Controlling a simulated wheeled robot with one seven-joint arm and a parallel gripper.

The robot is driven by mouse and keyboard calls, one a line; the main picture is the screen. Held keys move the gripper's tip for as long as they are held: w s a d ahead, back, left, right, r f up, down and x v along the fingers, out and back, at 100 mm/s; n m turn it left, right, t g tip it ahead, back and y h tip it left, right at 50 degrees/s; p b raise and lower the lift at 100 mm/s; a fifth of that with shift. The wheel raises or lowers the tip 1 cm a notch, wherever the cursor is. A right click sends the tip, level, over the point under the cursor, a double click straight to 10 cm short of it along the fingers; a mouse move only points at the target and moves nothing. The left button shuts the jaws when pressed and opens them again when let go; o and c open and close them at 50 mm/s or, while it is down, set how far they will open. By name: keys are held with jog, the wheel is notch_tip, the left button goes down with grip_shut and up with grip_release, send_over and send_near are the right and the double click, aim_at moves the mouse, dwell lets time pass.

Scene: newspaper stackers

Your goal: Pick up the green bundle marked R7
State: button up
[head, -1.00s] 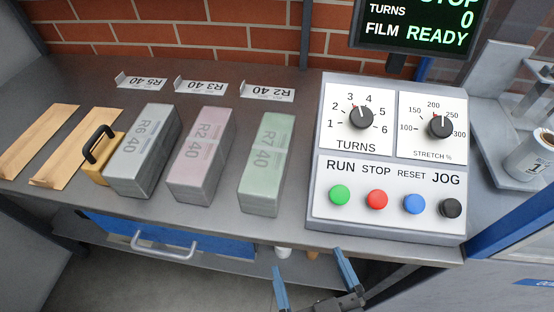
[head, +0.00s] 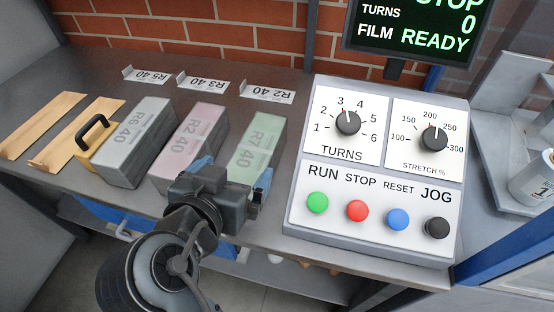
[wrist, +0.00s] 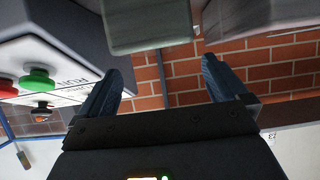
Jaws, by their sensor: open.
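The green bundle marked R7 40 (head: 265,136) stands on the grey bench between the pink bundle and the control panel. In the head view my gripper (head: 230,178) is in front of its near end and hides its lower front. One blue finger shows by the pink bundle's near right corner. In the wrist view my gripper (wrist: 165,85) is open and empty, with two blue fingers apart. The green bundle's pale end (wrist: 150,24) is at the top, beyond the fingertips and roughly between them. I cannot see contact.
The pink bundle R2 (head: 190,138) is close on the left, then the grey bundle R6 (head: 137,140) and a tan block with a black handle (head: 92,140). The control panel (head: 300,205) with coloured buttons stands close on the right. A brick wall (head: 230,35) is behind.

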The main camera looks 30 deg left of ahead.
aim_at(251, 157)
jog(key=x, duration=0.7)
jog(key=shift+w+d+f+p, duration=0.15)
jog(key=shift+w+p, duration=0.2)
jog(key=shift+p, duration=0.05)
